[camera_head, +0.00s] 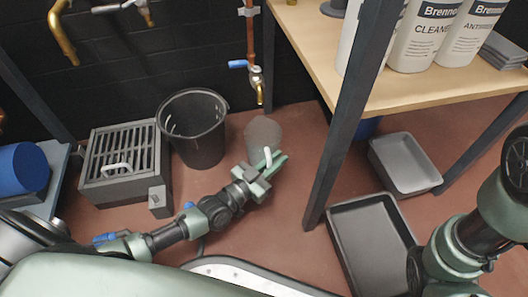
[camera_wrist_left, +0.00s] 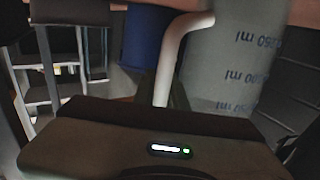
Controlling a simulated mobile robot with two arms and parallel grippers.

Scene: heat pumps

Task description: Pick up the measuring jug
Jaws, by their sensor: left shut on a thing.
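The measuring jug (camera_head: 263,131) is a translucent grey vessel with a pale handle, right of the black bucket in the head view. In the left wrist view its body (camera_wrist_left: 232,62) shows upside-down "ml" marks, and its white handle (camera_wrist_left: 172,55) runs down toward my gripper. My left gripper (camera_head: 270,163) is shut on the jug's handle, on the side facing me. The fingers hide part of the jug's lower body. I cannot tell whether its base touches the floor. My right arm shows at the lower right, but its gripper is out of view.
The black bucket (camera_head: 194,130) stands close left of the jug, with a slatted grey crate (camera_head: 124,162) beyond it. A copper pipe with a valve (camera_head: 256,78) hangs behind. A table leg (camera_head: 345,120), black tray (camera_head: 372,245) and grey bin (camera_head: 405,164) are to the right.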

